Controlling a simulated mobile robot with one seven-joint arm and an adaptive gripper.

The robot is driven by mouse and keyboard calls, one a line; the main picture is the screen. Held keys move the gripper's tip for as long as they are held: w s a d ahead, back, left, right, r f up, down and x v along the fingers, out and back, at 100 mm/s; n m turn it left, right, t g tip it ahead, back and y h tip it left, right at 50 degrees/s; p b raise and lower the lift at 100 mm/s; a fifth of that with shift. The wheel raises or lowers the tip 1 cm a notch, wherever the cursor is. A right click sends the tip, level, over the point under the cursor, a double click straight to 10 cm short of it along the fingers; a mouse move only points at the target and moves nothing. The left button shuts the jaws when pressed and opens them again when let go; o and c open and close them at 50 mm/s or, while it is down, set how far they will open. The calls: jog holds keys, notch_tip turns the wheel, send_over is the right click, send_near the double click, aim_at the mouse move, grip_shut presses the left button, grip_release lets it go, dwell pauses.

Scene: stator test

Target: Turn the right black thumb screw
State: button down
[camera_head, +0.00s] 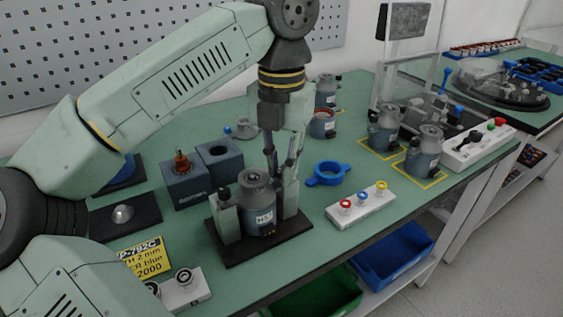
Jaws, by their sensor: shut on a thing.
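A grey stator housing with a white label (262,217) stands upright in a fixture on a black base plate (226,250). Pale green posts flank the housing. A black thumb screw (224,193) shows at the left post (229,219). My gripper (281,172) points down at the top of the right post (291,198), just right of the housing. Its fingers are closed around the right black thumb screw, which they almost wholly hide. How far the screw is turned cannot be seen.
A blue ring with handles (328,174) and a white button box (360,204) lie right of the fixture. Blue-grey blocks (220,160) stand behind left. More housings (384,130) stand at the back right. A yellow sign (147,257) lies front left. Green table shows between them.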

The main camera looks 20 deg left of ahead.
jog(key=shift+m, duration=0.3)
jog(key=c, duration=1.5)
grip_release()
jog(key=shift+c, duration=0.2)
